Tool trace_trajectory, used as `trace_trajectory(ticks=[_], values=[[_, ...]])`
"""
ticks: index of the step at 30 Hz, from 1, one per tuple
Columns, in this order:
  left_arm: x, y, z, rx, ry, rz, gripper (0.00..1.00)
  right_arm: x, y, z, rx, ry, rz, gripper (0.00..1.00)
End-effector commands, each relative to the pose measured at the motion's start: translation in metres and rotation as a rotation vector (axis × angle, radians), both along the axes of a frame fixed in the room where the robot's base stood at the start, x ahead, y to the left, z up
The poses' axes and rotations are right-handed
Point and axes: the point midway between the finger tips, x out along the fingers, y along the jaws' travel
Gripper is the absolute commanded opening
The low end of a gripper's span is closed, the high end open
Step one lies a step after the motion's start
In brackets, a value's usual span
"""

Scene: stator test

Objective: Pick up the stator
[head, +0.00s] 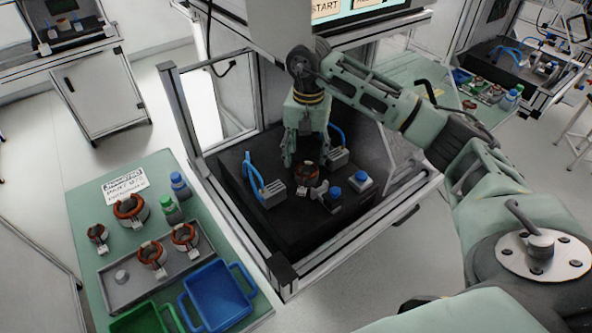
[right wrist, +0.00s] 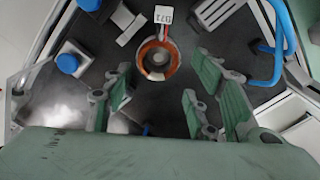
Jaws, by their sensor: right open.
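A stator (head: 306,176), a ring with copper-orange windings, sits on the black bed of the test station. In the right wrist view the stator (right wrist: 158,58) carries a white tag marked D71 and lies just beyond the fingertips, roughly centred between them. My right gripper (head: 306,152) points down over it, fingers apart and empty. In the right wrist view my right gripper (right wrist: 163,85) shows clear space between its fingers. It does not touch the stator there. My left gripper is not in view.
Blue-capped fixtures (head: 334,192), grey blocks (head: 272,193) and blue hoses stand around the stator. Station frame posts (head: 183,115) enclose the bed. The left green table (head: 85,205) holds several more stators, bottles, a grey tray (head: 118,292), a blue bin (head: 216,297) and a green bin (head: 150,320).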

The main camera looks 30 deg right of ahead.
Motion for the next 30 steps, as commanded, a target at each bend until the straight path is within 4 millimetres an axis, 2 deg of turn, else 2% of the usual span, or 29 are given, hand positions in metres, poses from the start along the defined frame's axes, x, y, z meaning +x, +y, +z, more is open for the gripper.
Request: trace_trajectory(ticks=[6,10,15,23,30], values=[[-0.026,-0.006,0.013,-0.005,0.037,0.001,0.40,-0.003,0.002,-0.021,0.001,0.006,0.000,0.52],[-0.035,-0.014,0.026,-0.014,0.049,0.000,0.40,-0.005,0.004,-0.039,0.001,0.007,0.001,0.52],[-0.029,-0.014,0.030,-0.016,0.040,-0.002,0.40,-0.004,0.003,-0.060,0.001,0.003,-0.001,0.52],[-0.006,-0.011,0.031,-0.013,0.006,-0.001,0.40,-0.004,0.003,-0.064,0.001,0.001,0.001,0.52],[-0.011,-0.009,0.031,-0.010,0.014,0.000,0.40,-0.004,0.003,-0.064,0.001,0.001,0.001,0.32]])
